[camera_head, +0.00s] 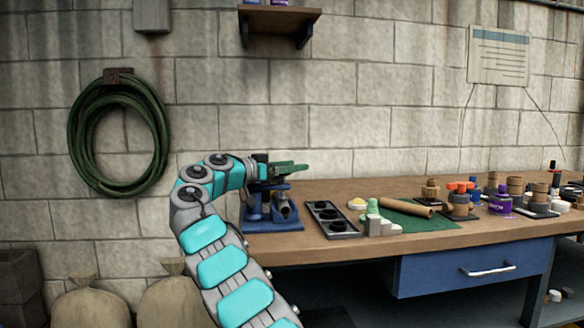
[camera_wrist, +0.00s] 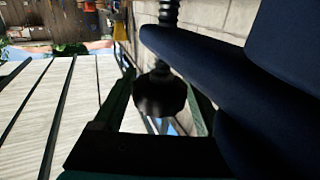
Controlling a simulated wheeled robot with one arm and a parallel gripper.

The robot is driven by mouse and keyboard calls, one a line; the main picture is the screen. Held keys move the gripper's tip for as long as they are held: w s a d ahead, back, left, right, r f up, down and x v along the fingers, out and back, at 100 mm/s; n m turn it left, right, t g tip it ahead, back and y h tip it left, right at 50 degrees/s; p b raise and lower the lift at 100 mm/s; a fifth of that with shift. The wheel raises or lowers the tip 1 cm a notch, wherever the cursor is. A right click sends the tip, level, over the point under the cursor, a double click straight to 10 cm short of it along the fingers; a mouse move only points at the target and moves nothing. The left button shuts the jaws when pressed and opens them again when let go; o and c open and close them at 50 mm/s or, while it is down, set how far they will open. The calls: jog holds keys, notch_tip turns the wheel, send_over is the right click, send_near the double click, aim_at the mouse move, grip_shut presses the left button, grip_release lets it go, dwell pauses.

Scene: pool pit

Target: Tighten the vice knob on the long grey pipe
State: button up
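The blue vice (camera_head: 272,224) stands at the left end of the workbench in the head view. A short grey cylindrical part (camera_head: 284,210), maybe the end of the pipe, shows in its jaws; the pipe's length cannot be made out. My gripper (camera_head: 300,169) reaches in from the left over the top of the vice, its green fingers pointing right. In the wrist view, a dark round knob (camera_wrist: 160,95) on a threaded rod lies between my two green fingers, which stand wide apart. Contact with the knob cannot be told. The vice's dark blue body (camera_wrist: 225,60) fills the right side.
A dark tray (camera_head: 332,220), a green mat (camera_head: 405,217) with a brown roll (camera_head: 404,207), and several bottles and pots lie to the right on the workbench (camera_head: 345,190). A block wall stands close behind the vice. A blue drawer (camera_head: 470,268) hangs below the bench.

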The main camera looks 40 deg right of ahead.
jog(key=shift+o, duration=0.6)
jog(key=a, duration=0.7)
jog(key=shift+w+a+b, duration=0.35)
jog(key=shift+w, duration=0.1)
